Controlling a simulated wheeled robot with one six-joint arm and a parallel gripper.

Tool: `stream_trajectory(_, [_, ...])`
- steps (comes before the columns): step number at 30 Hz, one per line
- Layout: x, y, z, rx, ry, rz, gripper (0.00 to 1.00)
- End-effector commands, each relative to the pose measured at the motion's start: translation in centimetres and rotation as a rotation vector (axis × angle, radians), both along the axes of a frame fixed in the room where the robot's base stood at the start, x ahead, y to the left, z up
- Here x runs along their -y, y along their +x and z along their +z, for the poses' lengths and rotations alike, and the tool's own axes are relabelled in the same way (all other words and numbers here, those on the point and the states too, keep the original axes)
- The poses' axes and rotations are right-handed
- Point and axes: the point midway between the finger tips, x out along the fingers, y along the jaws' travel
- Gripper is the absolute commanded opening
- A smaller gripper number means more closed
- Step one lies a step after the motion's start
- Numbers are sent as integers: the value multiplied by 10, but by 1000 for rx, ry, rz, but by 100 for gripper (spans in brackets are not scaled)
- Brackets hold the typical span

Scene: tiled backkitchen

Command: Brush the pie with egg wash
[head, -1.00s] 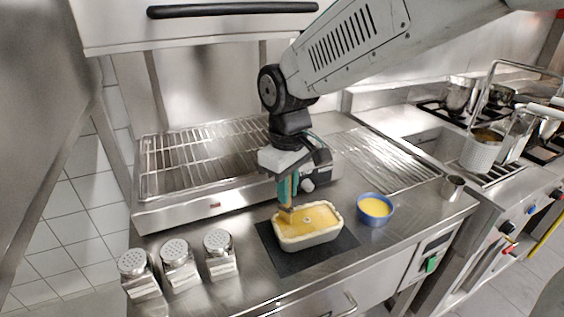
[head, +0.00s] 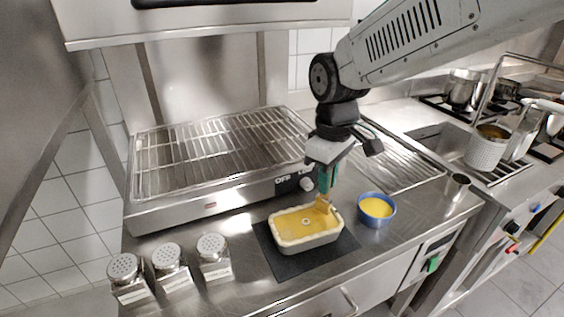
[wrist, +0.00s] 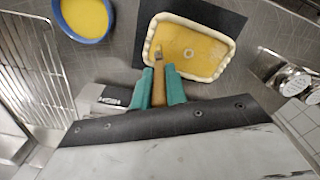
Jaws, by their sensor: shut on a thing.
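The pie (head: 306,236) sits in a pale rectangular dish with a crimped rim and a yellow-orange top with a small hole in the middle. It also fills the upper middle of the wrist view (wrist: 195,50). My gripper (head: 326,186) is shut on the wooden handle of a brush (wrist: 158,88), between its teal fingers. The brush's head (head: 323,204) is at the pie's right end, over or on its top; contact cannot be told. A blue bowl of yellow egg wash (head: 376,209) stands just right of the pie and shows at top left in the wrist view (wrist: 84,18).
A dark mat (head: 290,266) lies under the pie. Several metal shakers (head: 170,262) stand to the left. A grill with wire racks (head: 225,160) lies behind. A small metal cup (head: 457,186) stands at the counter's right, with bare steel (head: 420,205) before it.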

Motion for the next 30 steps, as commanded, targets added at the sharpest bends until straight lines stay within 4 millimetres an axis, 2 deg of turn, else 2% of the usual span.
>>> stream_trajectory(7, [12, 0, 0, 1, 1, 16, 0])
stream_trajectory(11, [11, 1, 19, 4, 2, 17, 0])
stream_trajectory(30, [11, 0, 73, 1, 0, 15, 0])
